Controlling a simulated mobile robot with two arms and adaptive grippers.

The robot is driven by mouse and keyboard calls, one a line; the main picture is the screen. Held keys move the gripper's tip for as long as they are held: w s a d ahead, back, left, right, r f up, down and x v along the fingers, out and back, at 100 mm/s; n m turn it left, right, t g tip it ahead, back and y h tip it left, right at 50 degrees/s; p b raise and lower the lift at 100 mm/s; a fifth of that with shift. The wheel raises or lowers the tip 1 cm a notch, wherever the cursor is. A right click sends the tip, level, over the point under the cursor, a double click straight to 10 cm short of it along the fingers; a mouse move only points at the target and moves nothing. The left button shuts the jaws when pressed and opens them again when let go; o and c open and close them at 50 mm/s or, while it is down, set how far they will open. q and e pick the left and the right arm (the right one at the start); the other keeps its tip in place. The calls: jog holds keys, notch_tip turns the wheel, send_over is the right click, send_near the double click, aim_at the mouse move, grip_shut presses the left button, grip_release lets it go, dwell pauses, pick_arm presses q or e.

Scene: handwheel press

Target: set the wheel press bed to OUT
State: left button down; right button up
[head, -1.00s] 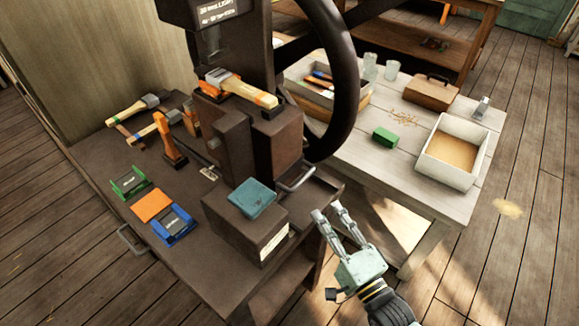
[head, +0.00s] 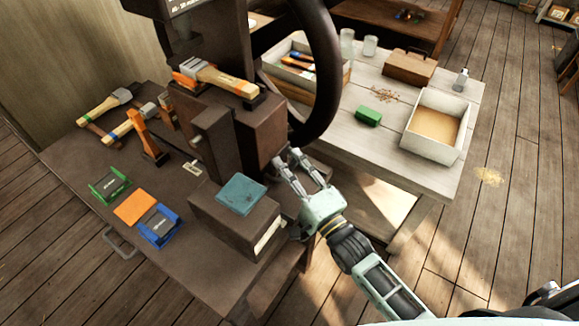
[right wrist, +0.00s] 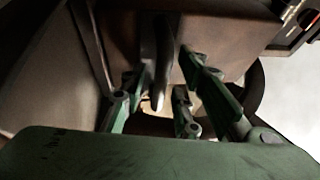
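The wheel press (head: 262,125) is a dark brown machine with a large black handwheel (head: 331,60) on its right side. A grey bar handle seen low on the press front a moment ago is now mostly hidden by my right gripper (head: 285,160) in the head view. In the right wrist view, a bar (right wrist: 161,65), apparently that handle, lies between the spread green fingers of my right gripper (right wrist: 157,100). The fingers look open, with gaps beside the bar. The bed's exact position is hard to tell. My left gripper is out of view.
A dark box with a teal pad (head: 241,196) stands just left of my right gripper. Hammers (head: 108,104) and green, orange and blue items (head: 134,208) lie on the press bench. A pale table (head: 395,145) with a white bin (head: 437,125) stands to the right.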

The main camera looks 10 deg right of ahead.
jog(key=c, duration=0.4)
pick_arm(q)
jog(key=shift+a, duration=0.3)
pick_arm(e)
grip_shut()
jog(key=shift+f, duration=0.1)
